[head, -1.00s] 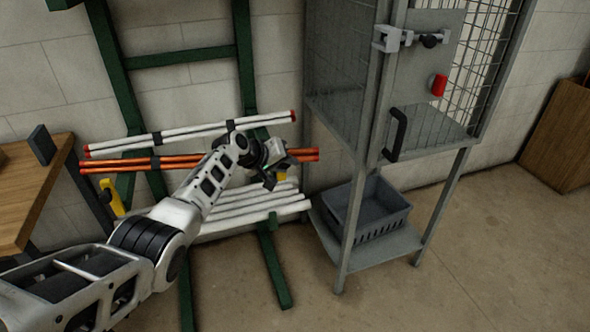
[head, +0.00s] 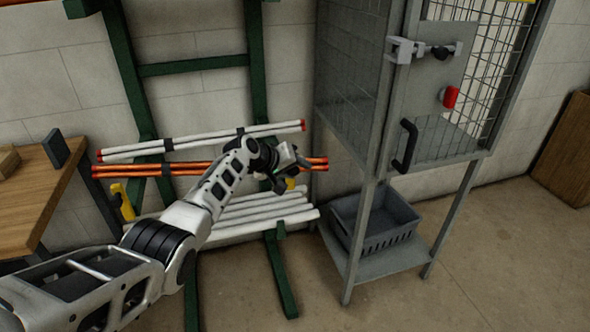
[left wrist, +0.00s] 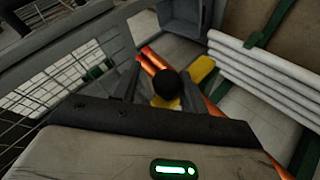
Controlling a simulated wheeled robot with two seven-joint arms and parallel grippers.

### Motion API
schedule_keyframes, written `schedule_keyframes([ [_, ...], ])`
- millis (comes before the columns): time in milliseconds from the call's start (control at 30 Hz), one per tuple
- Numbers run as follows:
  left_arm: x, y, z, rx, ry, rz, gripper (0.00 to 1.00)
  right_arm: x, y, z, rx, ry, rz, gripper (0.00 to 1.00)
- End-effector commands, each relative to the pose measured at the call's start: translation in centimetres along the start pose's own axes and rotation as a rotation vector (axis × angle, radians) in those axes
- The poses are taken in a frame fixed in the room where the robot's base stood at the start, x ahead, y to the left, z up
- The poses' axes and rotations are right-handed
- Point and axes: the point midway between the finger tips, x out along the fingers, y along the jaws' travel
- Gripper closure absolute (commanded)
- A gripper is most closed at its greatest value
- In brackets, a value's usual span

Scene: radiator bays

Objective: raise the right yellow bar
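The right yellow bar (head: 291,184) shows as a small yellow piece at the right end of the orange tubes (head: 210,166), partly hidden by my left gripper. My left gripper (head: 292,172) is right in front of it, fingers apart. In the left wrist view, a black round knob (left wrist: 167,84) with yellow (left wrist: 166,103) below it lies between the open fingers (left wrist: 170,90). A yellow piece (left wrist: 202,69) also shows behind, beside the orange tubes. I cannot tell whether the fingers touch the bar. The left yellow bar (head: 122,202) stands at the tubes' left end. My right gripper is not in view.
White tubes (head: 265,211) lie below the orange ones, and another white pair (head: 205,141) above, on a green rack (head: 262,60). A grey mesh cabinet (head: 362,130) with a grey crate (head: 375,225) stands close right. A wooden table (head: 40,200) is at left.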

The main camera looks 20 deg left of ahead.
Motion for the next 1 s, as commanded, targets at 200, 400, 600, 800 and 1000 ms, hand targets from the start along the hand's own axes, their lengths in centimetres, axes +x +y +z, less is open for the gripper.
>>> schedule_keyframes([
  [200, 0.1, -0.6, 0.2, -0.003, -0.005, -0.010, 0.54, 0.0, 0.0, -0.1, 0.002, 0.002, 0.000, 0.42],
  [400, -0.6, -0.6, 0.2, -0.003, -0.006, -0.010, 0.54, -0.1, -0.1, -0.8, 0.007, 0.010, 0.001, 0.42],
  [600, -3.2, -0.4, 0.1, 0.000, -0.004, -0.009, 0.54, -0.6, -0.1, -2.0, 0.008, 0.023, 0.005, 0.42],
  [800, -7.0, -0.4, 0.1, 0.000, -0.002, -0.008, 0.54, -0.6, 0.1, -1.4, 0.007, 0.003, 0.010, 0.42],
  [1000, -11.2, -0.4, 0.2, 0.002, -0.003, -0.009, 0.54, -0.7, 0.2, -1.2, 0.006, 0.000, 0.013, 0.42],
])
